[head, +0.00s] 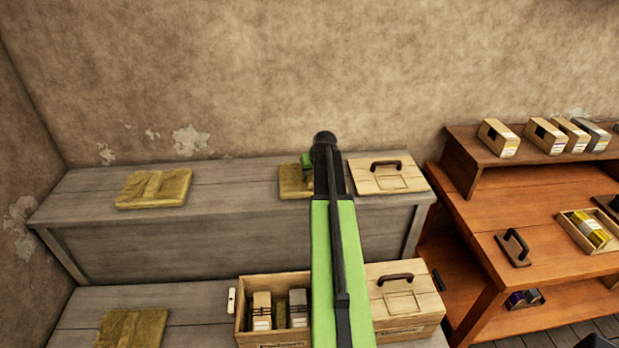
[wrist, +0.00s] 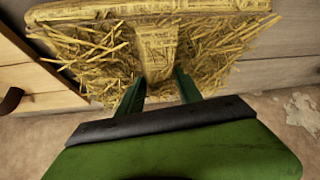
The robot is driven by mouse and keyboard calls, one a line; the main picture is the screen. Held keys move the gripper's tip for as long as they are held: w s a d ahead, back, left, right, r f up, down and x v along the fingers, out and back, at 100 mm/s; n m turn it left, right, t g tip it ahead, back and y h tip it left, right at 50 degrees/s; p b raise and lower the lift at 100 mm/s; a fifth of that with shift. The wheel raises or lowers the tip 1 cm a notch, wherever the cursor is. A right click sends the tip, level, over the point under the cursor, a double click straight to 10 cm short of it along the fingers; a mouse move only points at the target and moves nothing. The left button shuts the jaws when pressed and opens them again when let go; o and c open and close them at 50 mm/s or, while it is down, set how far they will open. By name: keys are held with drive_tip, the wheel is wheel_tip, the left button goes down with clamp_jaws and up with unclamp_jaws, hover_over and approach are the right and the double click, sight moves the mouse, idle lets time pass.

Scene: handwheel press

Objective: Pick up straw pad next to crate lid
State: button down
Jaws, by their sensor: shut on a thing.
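The straw pad (head: 291,182) is a flat yellow-brown square on the rear grey bench, just left of a pale wooden crate lid (head: 388,176) with a dark handle. My arm hides the pad's right part in the head view. In the wrist view the straw pad (wrist: 90,58) fills the upper middle, with a raised strip down its centre. My gripper (wrist: 159,84) has its two green fingers on either side of that strip, shut on it. The crate lid also shows at the left edge of the wrist view (wrist: 35,75). I cannot tell whether the pad is off the bench.
Another straw pad (head: 153,188) lies further left on the rear bench. A third pad (head: 132,328), an open crate of boxes (head: 258,340) and a second lidded crate (head: 404,290) are on the front bench. An orange wooden shelf unit (head: 500,205) stands right. The wall is close behind.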

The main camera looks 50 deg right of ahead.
drive_tip(key=r+p, duration=0.5)
drive_tip(key=shift+s+d+r, duration=0.1)
drive_tip(key=shift+d, duration=0.15)
drive_tip(key=s+d+r+p, duration=0.4)
drive_tip(key=d+r+p, duration=0.1)
drive_tip(key=d, duration=0.5)
drive_tip(key=shift+s+r+p, duration=0.35)
drive_tip(key=shift+r+p, duration=0.05)
drive_tip(key=shift+p, duration=0.05)
